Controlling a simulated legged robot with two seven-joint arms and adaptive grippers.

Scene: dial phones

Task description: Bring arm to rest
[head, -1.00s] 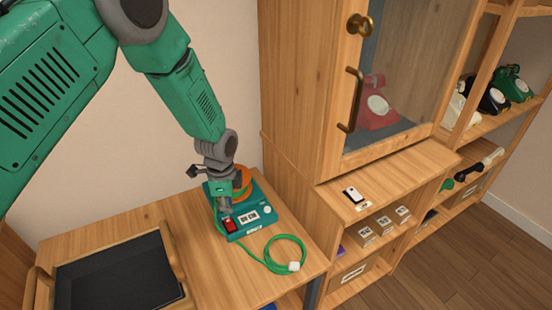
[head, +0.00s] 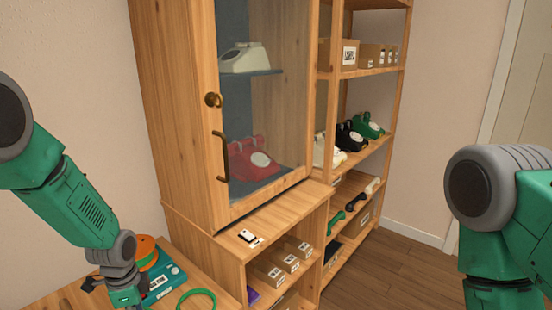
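My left arm (head: 78,205) comes in from the left and hangs down over the wooden table. Its gripper (head: 112,296) is at the bottom edge, in front of the teal device (head: 168,280); its fingers are partly cut off, so I cannot tell whether they are open or shut. My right arm (head: 490,205) shows at the right edge, bent downward; its gripper is out of view. An orange spool (head: 147,254) sits behind the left gripper on the teal device.
A wooden cabinet with a glass door (head: 262,110) and brass handle (head: 221,157) holds a red phone (head: 252,160) and a pale phone (head: 247,57). A shelf at right holds a green phone (head: 368,126) and boxes. A green cable (head: 197,294) lies on the table. Floor (head: 390,275) is clear.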

